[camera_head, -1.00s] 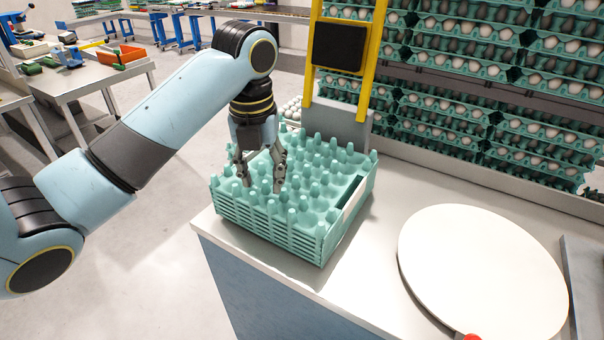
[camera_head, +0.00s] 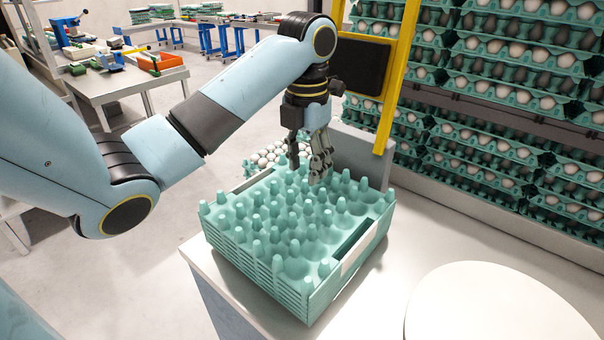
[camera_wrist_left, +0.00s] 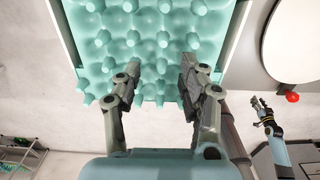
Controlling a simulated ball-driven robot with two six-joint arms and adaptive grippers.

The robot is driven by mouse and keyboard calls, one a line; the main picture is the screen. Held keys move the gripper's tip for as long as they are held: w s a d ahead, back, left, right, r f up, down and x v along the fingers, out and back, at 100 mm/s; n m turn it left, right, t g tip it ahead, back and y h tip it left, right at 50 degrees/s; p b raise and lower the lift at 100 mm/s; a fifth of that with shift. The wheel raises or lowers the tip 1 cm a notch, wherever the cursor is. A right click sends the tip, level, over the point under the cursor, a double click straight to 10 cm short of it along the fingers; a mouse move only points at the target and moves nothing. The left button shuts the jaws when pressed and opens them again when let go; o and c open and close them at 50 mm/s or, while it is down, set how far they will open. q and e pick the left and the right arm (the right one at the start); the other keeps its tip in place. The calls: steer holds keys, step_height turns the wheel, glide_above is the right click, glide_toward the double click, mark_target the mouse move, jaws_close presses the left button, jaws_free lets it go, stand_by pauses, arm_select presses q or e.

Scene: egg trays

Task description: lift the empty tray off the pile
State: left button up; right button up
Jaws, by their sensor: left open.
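A pile of teal egg trays (camera_head: 255,265) stands on the corner of a white-topped table. The top tray (camera_head: 293,235) is empty, with rows of bare pegs; it also fills the upper middle of the left wrist view (camera_wrist_left: 150,45). My left gripper (camera_head: 306,172) points down at the far side of the pile, open, with nothing between its fingers (camera_wrist_left: 160,68). I cannot tell whether the fingertips touch the tray. My right gripper (camera_wrist_left: 262,108) shows small at the right of the left wrist view, away from the pile; its jaws are unclear.
A grey upright block (camera_head: 362,155) and a yellow frame (camera_head: 402,75) stand close behind the pile. White eggs (camera_head: 268,157) lie behind it on the left. A round white disc (camera_head: 500,305) occupies the table at the right. Racks of filled trays (camera_head: 490,130) line the back.

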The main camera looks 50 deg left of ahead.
mark_target(308, 201)
arm_select(q)
step_height(308, 201, down, 3)
steer(key=shift+f+b, duration=0.1)
steer(key=shift+b, duration=0.95)
steer(key=shift+f, duration=0.2)
steer(key=f, duration=0.4)
steer(key=shift+w+d+p, duration=0.15)
steer(key=shift+d+p, duration=0.15)
steer(key=shift+f, duration=0.45)
arm_select(e)
steer(key=shift+w+a+f, duration=0.15)
steer(key=shift+w+f, duration=0.1)
steer(key=shift+f, duration=0.4)
steer(key=shift+w+a+f, duration=0.1)
steer(key=shift+w+f, duration=0.1)
steer(key=shift+f, duration=0.4)
arm_select(q)
jaws_close()
arm_select(e)
steer(key=shift+d, duration=0.2)
